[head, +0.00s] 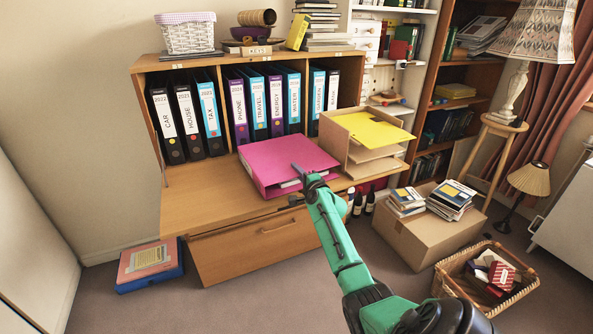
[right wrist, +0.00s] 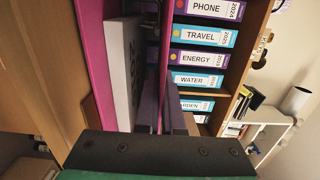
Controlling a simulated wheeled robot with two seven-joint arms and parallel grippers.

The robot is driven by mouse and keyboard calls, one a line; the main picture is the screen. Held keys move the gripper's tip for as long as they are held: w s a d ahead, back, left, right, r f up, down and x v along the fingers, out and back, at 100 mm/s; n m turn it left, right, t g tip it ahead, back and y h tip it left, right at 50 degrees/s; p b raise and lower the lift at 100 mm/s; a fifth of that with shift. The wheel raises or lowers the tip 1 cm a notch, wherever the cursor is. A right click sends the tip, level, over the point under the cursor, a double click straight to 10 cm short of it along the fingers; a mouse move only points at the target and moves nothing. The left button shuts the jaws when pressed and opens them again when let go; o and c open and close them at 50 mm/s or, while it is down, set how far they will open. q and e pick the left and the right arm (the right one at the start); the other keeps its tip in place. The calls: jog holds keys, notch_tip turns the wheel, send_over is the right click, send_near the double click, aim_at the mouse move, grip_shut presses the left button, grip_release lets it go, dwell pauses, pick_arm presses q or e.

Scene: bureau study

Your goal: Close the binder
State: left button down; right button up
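The magenta binder (head: 285,163) lies flat on the bureau's wooden desk surface, its top cover over the white papers and slightly raised at the near right edge. My right gripper (head: 306,175) is at that near edge, one finger above the cover. In the right wrist view, the binder's lower cover (right wrist: 97,50) and white papers (right wrist: 123,62) show at the left. The thin top cover runs between the two dark fingers of the right gripper (right wrist: 163,108), which look closed on it. My left gripper is in neither view.
Labelled upright binders (head: 265,103) fill the shelf behind. A letter tray (head: 366,140) with yellow paper stands close to the binder's right. The desk surface (head: 200,195) to its left is clear. A cardboard box (head: 420,235) and a wicker basket (head: 462,283) stand on the floor at right.

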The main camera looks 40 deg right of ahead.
jog(key=shift+o, duration=0.4)
jog(key=shift+f, duration=0.15)
jog(key=shift+s+a, duration=0.1)
jog(key=shift+s, duration=0.05)
jog(key=p+v, duration=0.1)
jog(key=v, duration=1.3)
